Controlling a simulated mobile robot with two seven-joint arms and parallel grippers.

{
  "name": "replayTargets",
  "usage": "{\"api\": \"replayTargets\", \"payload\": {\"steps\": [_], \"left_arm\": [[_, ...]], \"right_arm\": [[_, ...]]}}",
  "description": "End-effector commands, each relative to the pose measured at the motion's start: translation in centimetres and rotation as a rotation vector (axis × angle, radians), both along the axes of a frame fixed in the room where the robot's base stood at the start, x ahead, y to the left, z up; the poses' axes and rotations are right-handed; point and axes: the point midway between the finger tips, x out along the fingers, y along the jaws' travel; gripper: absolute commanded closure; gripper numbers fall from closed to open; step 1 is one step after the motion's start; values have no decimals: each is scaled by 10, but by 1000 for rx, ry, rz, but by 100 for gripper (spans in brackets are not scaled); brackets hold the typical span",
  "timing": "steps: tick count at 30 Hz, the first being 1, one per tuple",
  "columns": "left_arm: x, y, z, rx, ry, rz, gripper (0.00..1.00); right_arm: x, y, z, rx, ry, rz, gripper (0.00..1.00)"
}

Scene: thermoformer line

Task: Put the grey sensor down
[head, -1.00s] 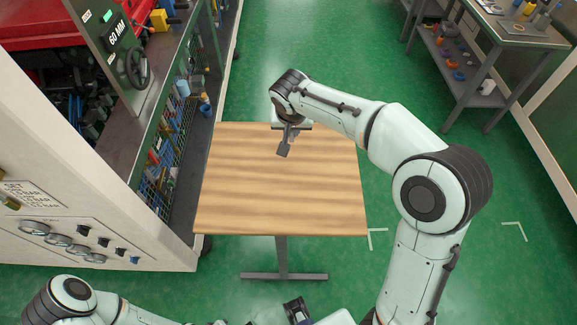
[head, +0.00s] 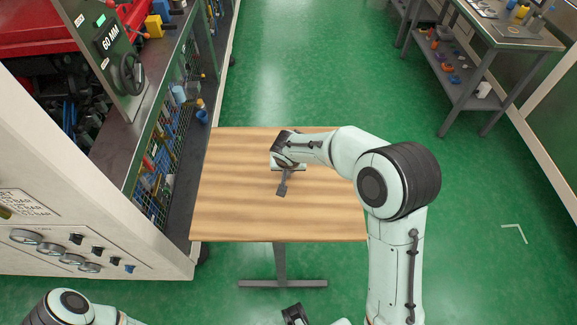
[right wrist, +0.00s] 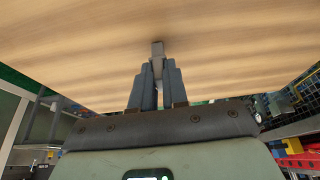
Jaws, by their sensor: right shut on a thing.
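My right gripper (right wrist: 157,68) is shut on the grey sensor (right wrist: 157,48), a small block-like piece held at the fingertips. In the head view the right gripper (head: 284,177) points down over the middle of the wooden table (head: 235,215), with the grey sensor (head: 281,190) at its lower end. The table top fills the upper part of the right wrist view. I cannot tell whether the sensor touches the wood.
The table top around the right gripper is bare. A machine with a handwheel (head: 130,73) and a pale gauge panel (head: 95,225) stands close along the table's left side. A grey workbench (head: 500,42) with several small parts is at the far right. Green floor lies open between.

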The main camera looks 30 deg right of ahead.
Motion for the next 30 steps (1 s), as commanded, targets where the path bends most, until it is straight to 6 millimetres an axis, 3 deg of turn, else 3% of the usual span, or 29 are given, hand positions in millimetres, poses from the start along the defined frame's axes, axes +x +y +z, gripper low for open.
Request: {"api": "replayTargets", "payload": {"steps": [9, 10, 12, 23, 30], "left_arm": [[-2, 0, -5, 0, 2, 0, 57], [-2, 0, -4, 0, 2, 0, 57], [-1, 0, -4, 0, 1, 1, 57], [0, 0, 0, 0, 0, 0, 57], [0, 0, 0, 0, 0, 0, 57]], "right_arm": [[0, 0, -3, 0, -1, 0, 100], [0, 0, -3, 0, -1, 0, 80], [0, 0, -2, 0, -1, 0, 59], [0, 0, 1, 0, -1, 0, 59], [-12, 7, 39, 2, -8, 0, 59]]}}
